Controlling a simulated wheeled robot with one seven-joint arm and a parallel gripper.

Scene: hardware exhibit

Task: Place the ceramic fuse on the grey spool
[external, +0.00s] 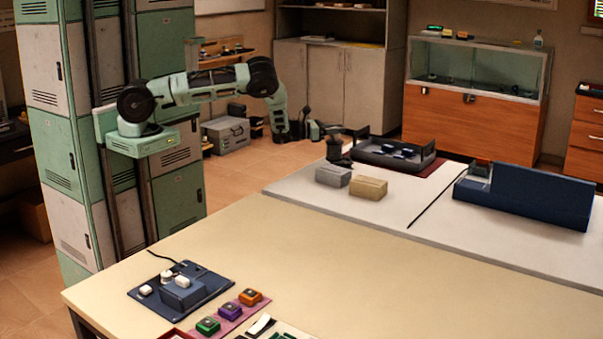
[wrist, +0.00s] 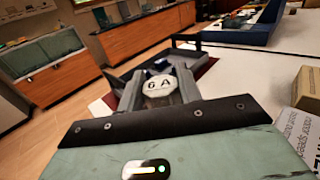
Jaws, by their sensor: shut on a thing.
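The ceramic fuse (wrist: 160,85) is a white faceted piece marked "6 A". In the wrist view it sits between the two grey fingers of my gripper (wrist: 158,92), which is shut on it. In the external view my gripper (external: 342,131) is at the far left corner of the white table, and the fuse is too small to make out there. I cannot identify the grey spool with certainty in either view. A dark upright piece (external: 338,153) shows just below my gripper in the external view; I cannot tell what it is.
A dark tray (external: 385,160) with blue pieces stands beyond my gripper.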

